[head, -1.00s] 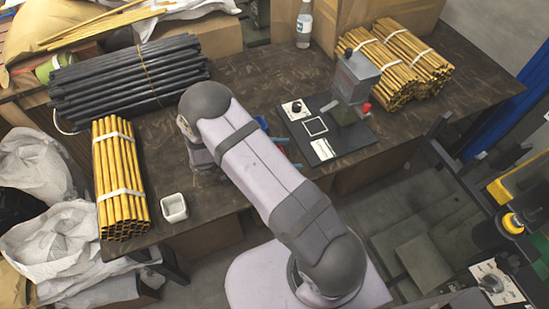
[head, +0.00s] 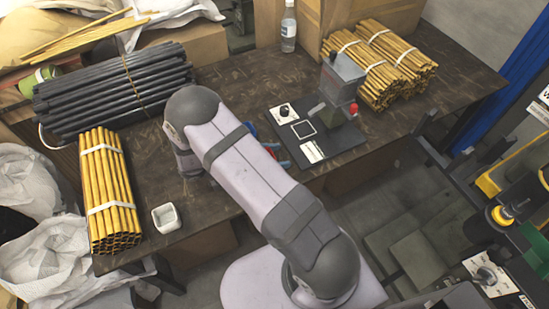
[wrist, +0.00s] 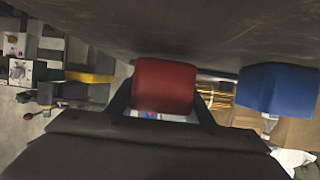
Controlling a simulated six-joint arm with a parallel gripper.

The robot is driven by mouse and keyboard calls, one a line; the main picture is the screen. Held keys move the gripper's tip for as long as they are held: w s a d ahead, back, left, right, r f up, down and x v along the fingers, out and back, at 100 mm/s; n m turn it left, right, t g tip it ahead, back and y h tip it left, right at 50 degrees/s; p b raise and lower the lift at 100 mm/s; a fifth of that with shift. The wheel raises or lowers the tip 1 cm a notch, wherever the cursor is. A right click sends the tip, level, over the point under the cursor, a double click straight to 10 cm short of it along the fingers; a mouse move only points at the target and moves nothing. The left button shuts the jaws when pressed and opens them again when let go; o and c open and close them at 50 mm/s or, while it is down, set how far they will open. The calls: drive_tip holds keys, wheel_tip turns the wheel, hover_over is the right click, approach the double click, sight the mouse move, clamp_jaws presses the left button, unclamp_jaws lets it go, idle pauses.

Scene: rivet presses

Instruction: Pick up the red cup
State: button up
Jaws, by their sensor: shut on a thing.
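The red cup (wrist: 163,84) fills the middle of the wrist view, between the two dark fingers of my gripper (wrist: 162,100). The fingers are shut on its sides. A blue cup (wrist: 277,88) is to the right of it, apart from my gripper. In the head view my arm hides most of this spot; only small red and blue bits show beside the arm. I cannot tell whether the red cup touches the table.
A press (head: 343,72) on a black base stands right of my arm. A white cup (head: 166,218) sits near the table's front edge. Yellow rods (head: 108,190) and black rods (head: 115,88) lie left, more yellow rods (head: 380,65) at back right. A bottle (head: 289,27) stands behind.

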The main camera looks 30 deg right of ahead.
wheel_tip(320, 180, up, 9)
idle(0.4)
